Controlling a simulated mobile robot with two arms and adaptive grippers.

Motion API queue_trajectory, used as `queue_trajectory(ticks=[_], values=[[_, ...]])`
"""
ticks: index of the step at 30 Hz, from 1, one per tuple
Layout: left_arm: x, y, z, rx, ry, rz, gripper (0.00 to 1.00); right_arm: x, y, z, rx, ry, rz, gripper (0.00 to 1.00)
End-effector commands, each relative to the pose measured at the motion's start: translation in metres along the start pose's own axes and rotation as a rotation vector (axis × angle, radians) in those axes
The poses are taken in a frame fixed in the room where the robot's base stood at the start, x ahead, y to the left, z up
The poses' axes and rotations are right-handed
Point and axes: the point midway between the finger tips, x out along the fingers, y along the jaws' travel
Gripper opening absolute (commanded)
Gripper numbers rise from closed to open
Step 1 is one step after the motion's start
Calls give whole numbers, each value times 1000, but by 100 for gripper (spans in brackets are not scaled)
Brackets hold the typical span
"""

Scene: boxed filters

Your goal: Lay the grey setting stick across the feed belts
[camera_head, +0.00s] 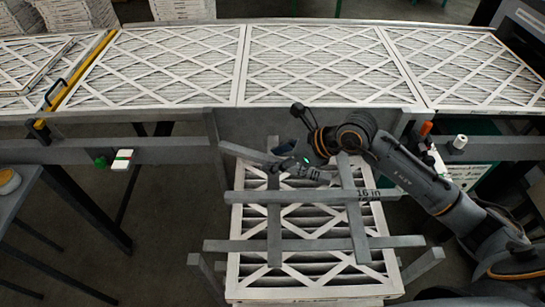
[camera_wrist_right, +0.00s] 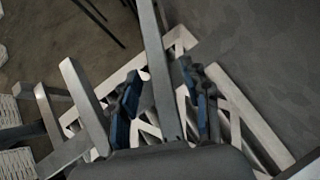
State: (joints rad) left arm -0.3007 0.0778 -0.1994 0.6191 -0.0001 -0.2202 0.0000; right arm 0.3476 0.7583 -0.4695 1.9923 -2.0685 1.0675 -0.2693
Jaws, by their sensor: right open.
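The grey setting stick (camera_head: 310,196), marked "16 in" near its right end, lies crosswise over the two dark feed belts, the left belt (camera_head: 274,225) and the right belt (camera_head: 354,215). My right gripper (camera_head: 303,168) is just behind the stick's middle in the head view, pointing down. In the wrist view its blue-padded fingers (camera_wrist_right: 164,105) are spread apart. A grey bar (camera_wrist_right: 156,50) runs between them with gaps on both sides; it looks like the stick, but I cannot be certain. My left gripper is out of view.
A white-framed filter (camera_head: 310,285) lies under the belts, with a grey crossbar (camera_head: 315,243) in front. Large filters (camera_head: 310,65) cover the long bench behind. A yellow bar (camera_head: 85,70) with a black handle lies at its left. A white spool (camera_head: 460,142) stands at right.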

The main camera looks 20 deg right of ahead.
Motion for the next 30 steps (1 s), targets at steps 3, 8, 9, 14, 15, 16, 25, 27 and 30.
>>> queue_trajectory(ticks=[3, 8, 9, 14, 15, 16, 25, 27, 30], values=[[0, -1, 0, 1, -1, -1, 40, 0, 0, -1, 0, 0, -1, 47], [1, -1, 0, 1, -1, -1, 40, 0, 0, -1, 0, 0, 0, 29], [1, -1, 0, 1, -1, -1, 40, 0, 0, -1, 0, 0, 0, 21], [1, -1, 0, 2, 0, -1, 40, 0, 0, 0, 0, 0, 0, 0], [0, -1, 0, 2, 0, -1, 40, 0, 0, 0, 0, -1, 0, 0], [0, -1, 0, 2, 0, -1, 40, 0, 0, 0, 0, -1, -1, 0], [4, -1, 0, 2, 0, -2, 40, -2, 0, 3, -2, -2, -1, 0], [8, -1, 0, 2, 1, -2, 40, -5, -1, 6, -2, -3, -1, 0], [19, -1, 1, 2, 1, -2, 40, -14, -1, 15, -6, -5, -5, 0]])
